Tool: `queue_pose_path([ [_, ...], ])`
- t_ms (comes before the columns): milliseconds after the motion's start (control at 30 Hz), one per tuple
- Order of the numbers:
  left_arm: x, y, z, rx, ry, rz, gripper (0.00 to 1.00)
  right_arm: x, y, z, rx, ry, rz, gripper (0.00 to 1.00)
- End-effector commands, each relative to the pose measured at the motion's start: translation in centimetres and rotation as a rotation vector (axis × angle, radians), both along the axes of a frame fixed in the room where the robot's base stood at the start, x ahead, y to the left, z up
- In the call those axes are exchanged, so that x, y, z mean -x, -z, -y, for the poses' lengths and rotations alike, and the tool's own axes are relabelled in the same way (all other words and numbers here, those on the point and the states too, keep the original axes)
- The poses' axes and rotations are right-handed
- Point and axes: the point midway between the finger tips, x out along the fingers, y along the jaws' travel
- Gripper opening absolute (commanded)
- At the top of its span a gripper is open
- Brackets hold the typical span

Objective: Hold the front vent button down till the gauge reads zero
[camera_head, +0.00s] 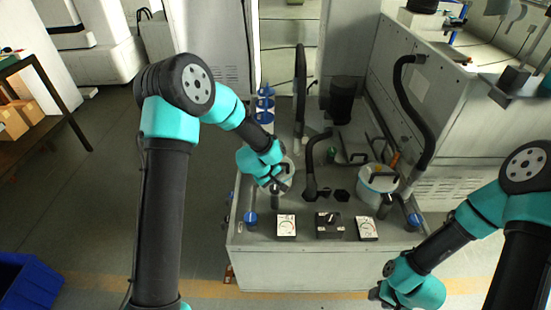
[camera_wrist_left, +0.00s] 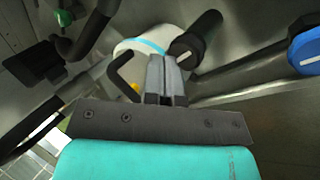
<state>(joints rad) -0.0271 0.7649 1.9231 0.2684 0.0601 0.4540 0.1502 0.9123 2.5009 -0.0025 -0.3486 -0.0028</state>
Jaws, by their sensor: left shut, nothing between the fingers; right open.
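A white canister with a blue band and black handle (camera_wrist_left: 140,45) is beside my left gripper (camera_wrist_left: 165,65) in the left wrist view. My left gripper is shut and empty; its fingertips are close to the canister and a black cylinder (camera_wrist_left: 203,35) with a pale end. I cannot tell whether they touch. A small yellow spot (camera_wrist_left: 135,87) shows by the handle; I cannot tell which part is the front vent button. Two white dial gauges, left (camera_head: 286,226) and right (camera_head: 367,228), are on the bench front, too small to read. My right gripper (camera_head: 376,292) is open, low right.
A black box with a knob (camera_head: 329,225) sits between the gauges. Blue knobs stand at the left (camera_head: 250,220) and right (camera_head: 414,221) of the bench. A second canister (camera_head: 379,180) and black hoses (camera_head: 417,115) crowd the right side.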

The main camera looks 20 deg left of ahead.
Motion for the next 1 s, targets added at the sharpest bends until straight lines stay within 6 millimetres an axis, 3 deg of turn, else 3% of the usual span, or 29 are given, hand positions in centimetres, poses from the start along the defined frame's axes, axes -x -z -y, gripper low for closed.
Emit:
queue_pose_path([
  [100,-3.6,-1.3,-0.8,0.093,-0.164,-0.027,0.0,0.0,0.0,0.0,0.0,0.0,0.0,0.43],
  [500,-13.1,-6.6,-3.0,0.45,-0.614,-0.128,0.0,0.0,0.0,0.0,0.0,0.0,0.0,0.43],
  [700,-15.3,-8.4,-3.6,0.559,-0.713,-0.16,0.0,0.0,0.0,0.0,0.0,0.0,0.0,0.43],
  [1000,-15.6,-8.6,-3.7,0.574,-0.725,-0.166,0.0,0.0,0.0,0.0,0.0,0.0,0.0,0.43],
])
